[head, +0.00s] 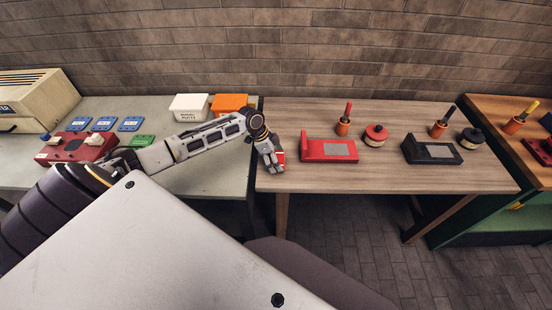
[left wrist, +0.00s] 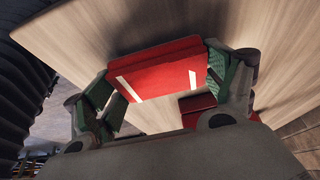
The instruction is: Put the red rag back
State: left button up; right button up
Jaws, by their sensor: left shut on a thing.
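My left gripper (head: 273,160) is over the left end of the wooden table, fingers pointing down. It is shut on a red rag (left wrist: 155,72), a flat red piece with white stripes, held between the fingers (left wrist: 163,88) in the left wrist view. Only a small red part of the rag (head: 281,157) shows in the head view. A red holder with a grey panel (head: 315,149) lies on the table just right of the gripper. Part of a red thing, probably this holder (left wrist: 196,103), shows past the rag in the wrist view. My right gripper is out of view.
On the wooden table (head: 385,182) are a red pot (head: 376,134), a black holder (head: 418,152), a dark-topped pot (head: 472,139) and two brushes in orange cups (head: 343,127). The grey bench at left carries white (head: 188,106) and orange (head: 229,103) boxes. The table's front strip is clear.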

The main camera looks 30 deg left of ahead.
pick_arm(q)
jog(key=shift+f, duration=0.15)
jog(key=o, duration=0.9)
jog(key=shift+c, duration=0.2)
jog(key=v, duration=1.2)
jog(key=shift+d, duration=0.1)
